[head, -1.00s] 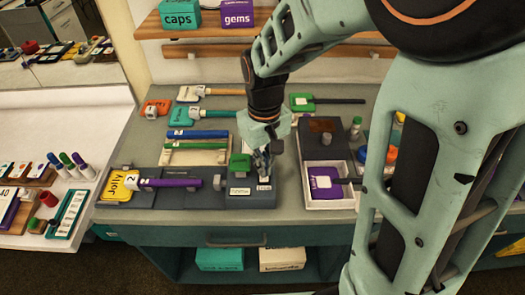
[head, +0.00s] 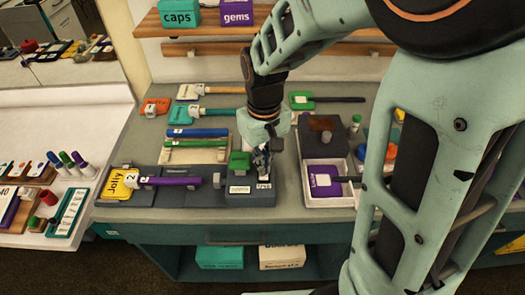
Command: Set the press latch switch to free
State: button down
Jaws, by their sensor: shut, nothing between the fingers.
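The press (head: 250,197) is a dark grey block on the bench, with a green block (head: 240,162) at its back left and small white labels on its front. The latch switch is not clearly visible; my gripper covers the right part of the press top. My gripper (head: 263,175) points down there, shut, with its fingertips close above or at the surface beside the green block. I cannot tell whether they touch the switch. The label text is too small to read.
A yellow tag (head: 119,184) with a purple handle lies in a grey holder left of the press. A white tray (head: 330,200) with a purple block stands to the right. Green and blue rods (head: 197,133) lie behind. Bottles stand farther right, partly behind my arm.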

jog(key=shift+f+b, duration=0.85)
jog(key=shift+f, duration=0.3)
dwell(0.8)
jog(key=shift+r+p, duration=2.75)
jog(key=shift+r, duration=0.75)
